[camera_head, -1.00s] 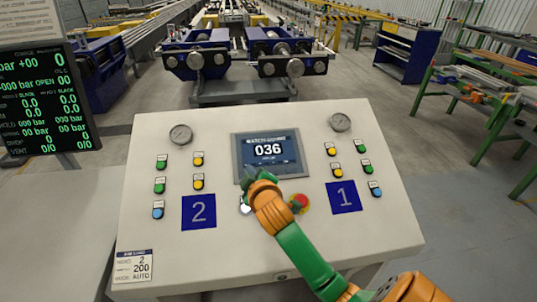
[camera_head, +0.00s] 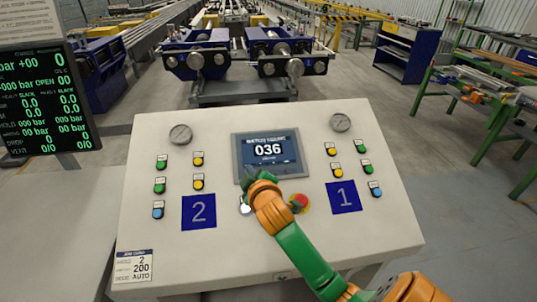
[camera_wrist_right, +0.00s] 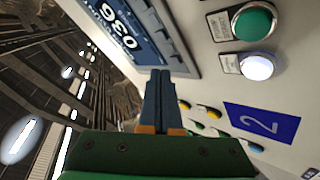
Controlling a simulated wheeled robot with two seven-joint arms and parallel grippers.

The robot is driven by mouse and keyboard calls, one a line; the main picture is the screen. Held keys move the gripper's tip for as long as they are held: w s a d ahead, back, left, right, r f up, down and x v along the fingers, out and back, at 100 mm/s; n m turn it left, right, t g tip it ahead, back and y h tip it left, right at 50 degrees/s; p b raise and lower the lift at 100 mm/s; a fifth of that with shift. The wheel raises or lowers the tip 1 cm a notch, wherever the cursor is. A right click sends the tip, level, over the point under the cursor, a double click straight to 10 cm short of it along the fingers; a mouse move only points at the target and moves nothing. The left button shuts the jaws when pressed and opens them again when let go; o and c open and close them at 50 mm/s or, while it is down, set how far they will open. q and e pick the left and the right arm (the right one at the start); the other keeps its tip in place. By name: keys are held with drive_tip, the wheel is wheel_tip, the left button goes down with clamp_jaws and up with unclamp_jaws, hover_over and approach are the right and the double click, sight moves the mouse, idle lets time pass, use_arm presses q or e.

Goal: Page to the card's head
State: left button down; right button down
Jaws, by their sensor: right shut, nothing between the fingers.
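The console screen (camera_head: 268,150) reads 036; its smaller lines are too small to read surely. It also shows in the right wrist view (camera_wrist_right: 118,28), with a row of dark keys (camera_wrist_right: 172,38) along its bezel. The job card (camera_head: 133,266) at the console's lower left reads 2, 200 and AUTO. My right gripper (camera_head: 249,180) is at the screen's lower left edge in the head view. In the wrist view its fingers (camera_wrist_right: 158,76) are shut and empty, with the tips close to the keyed bezel; I cannot tell if they touch. My left gripper is not in view.
A white button (camera_wrist_right: 257,67) and a green button (camera_wrist_right: 254,22) sit beside the screen in the wrist view. A red stop button (camera_head: 299,202) is right of my wrist. Blue plates 2 (camera_head: 199,211) and 1 (camera_head: 343,197), coloured buttons and two gauges surround it.

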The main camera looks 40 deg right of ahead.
drive_tip(key=shift+f, duration=0.1)
drive_tip(key=shift+w+d+f, duration=0.1)
drive_tip(key=shift+w+f, duration=0.05)
drive_tip(key=shift+f, duration=0.2)
drive_tip(key=shift+w+d+f, duration=0.1)
drive_tip(key=shift+w+f, duration=0.05)
drive_tip(key=shift+f, duration=0.25)
idle(0.6)
drive_tip(key=shift+r, duration=0.15)
drive_tip(key=shift+s+r+p, duration=0.2)
drive_tip(key=shift+r+p, duration=0.55)
drive_tip(key=shift+p, duration=0.2)
drive_tip(key=shift+s+a, duration=0.1)
drive_tip(key=shift+a, duration=0.1)
